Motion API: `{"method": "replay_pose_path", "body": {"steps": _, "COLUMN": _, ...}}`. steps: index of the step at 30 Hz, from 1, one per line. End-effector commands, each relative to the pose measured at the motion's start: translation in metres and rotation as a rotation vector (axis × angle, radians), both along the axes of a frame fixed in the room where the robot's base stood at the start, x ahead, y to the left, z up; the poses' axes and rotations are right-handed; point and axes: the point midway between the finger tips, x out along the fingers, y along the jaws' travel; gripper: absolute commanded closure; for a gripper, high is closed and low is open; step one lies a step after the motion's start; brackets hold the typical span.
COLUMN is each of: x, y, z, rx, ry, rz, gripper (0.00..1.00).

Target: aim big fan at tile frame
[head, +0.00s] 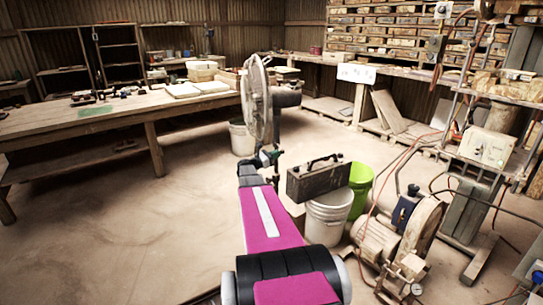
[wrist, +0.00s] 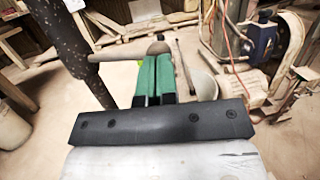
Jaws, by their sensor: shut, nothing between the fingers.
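The big fan (head: 258,100) stands at the middle of the head view, its round cage seen nearly edge-on, with a dark motor housing (head: 288,97) on its right. Its lower stand is mostly hidden behind my arm. My gripper (head: 268,157) is just below the fan head. In the wrist view the green fingers (wrist: 155,78) are shut and empty. A rod with a rounded end lies by the fingertips; contact is unclear. A dark speckled part (wrist: 62,38) is at upper left. Pale flat pieces (head: 197,88) lie on the workbench; I cannot tell whether one is the tile frame.
A long wooden workbench (head: 110,115) fills the left. A compressor (head: 400,235) with hoses stands at right. The floor at left is clear.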

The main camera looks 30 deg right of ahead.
Motion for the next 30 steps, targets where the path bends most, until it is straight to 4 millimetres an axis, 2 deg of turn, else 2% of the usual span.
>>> {"method": "replay_pose_path", "body": {"steps": 1, "x": -0.009, "y": -0.005, "z": 0.001, "rx": 0.000, "ry": 0.002, "rz": 0.039, "gripper": 1.00}}
{"method": "replay_pose_path", "body": {"steps": 6, "x": -0.018, "y": -0.025, "z": 0.001, "rx": 0.001, "ry": 0.001, "rz": 0.200, "gripper": 1.00}}
{"method": "replay_pose_path", "body": {"steps": 19, "x": -0.022, "y": -0.066, "z": 0.000, "rx": 0.000, "ry": 0.001, "rz": 0.522, "gripper": 1.00}}
{"method": "replay_pose_path", "body": {"steps": 30, "x": -0.018, "y": -0.094, "z": 0.000, "rx": -0.001, "ry": -0.001, "rz": 0.522, "gripper": 1.00}}
